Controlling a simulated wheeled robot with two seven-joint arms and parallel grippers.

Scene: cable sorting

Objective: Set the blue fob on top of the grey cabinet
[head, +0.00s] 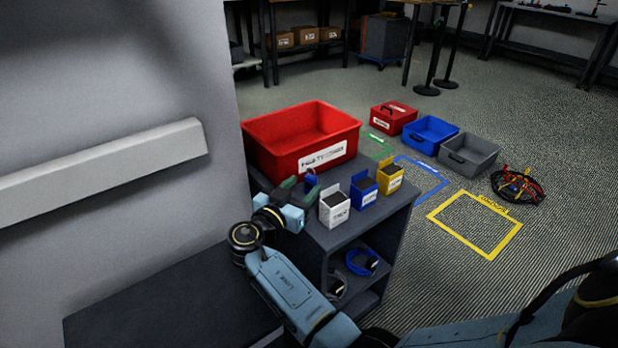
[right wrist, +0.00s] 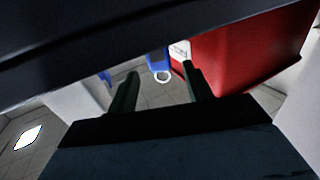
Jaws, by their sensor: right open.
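The blue fob (head: 311,181) is at the grey cabinet's (head: 390,229) top, in front of the red bin; in the head view it is small and partly hidden by my right gripper (head: 299,187). In the right wrist view, which looks upside down, the fob (right wrist: 159,62) shows with a pale ring between and just beyond the open fingertips of my right gripper (right wrist: 160,72). It appears to rest against the dark cabinet top (right wrist: 70,65). I see no finger touching it. My left gripper is not in view.
A large red bin (head: 289,155) fills the cabinet's back. White (head: 334,208), blue (head: 363,190) and yellow (head: 390,180) boxes stand right of my gripper. Coiled cables (head: 362,262) lie on the shelf below. A wall with a pale rail (head: 100,168) is at left.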

